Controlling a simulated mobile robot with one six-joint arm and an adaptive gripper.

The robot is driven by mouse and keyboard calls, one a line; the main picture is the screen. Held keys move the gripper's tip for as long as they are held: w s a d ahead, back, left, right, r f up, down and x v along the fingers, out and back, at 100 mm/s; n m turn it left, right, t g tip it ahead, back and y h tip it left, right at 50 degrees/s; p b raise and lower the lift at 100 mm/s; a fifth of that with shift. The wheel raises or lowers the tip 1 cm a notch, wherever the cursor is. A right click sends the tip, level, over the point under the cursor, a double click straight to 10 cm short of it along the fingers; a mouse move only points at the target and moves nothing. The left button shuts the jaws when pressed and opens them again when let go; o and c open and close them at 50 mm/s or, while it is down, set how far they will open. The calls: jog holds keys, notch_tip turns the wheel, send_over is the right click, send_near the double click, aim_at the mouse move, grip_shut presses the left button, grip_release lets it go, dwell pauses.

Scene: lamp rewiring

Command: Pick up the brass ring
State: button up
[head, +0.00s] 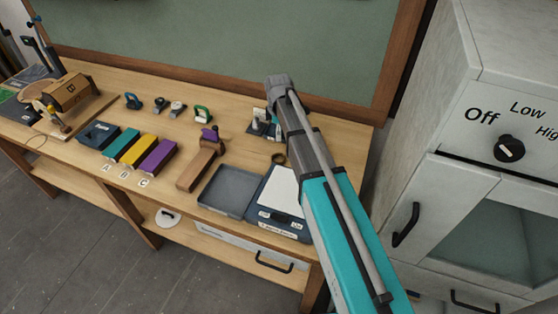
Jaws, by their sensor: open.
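The brass ring (278,159) looks like a small dark brown ring lying on the wooden workbench, just left of my arm and behind the scale-like device. My arm reaches in from the lower right, and its wrist is over the back of the bench. My gripper (276,133) hangs below the wrist, partly hidden by the arm and small in the view. It is open and appears a little behind the ring, apart from it. I cannot tell its exact height or finger gap.
A grey tray (224,191) and a device with a white plate (281,190) stand at the bench front. A wooden block with a purple clamp (203,160) and coloured boxes (157,157) lie left. A grey cabinet (500,180) stands right; a green board (230,40) rises behind.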

jog(key=shift+f, duration=0.15)
jog(key=b, duration=0.9)
send_over(279, 161)
notch_tip(279, 161, down, 8)
jog(key=shift+w+a+f, duration=0.1)
jog(key=shift+f, duration=0.05)
dwell(0.5)
jog(key=shift+f+b, duration=2.45)
jog(key=shift+f, duration=0.15)
jog(key=shift+c, duration=0.3)
jog(key=c, duration=0.9)
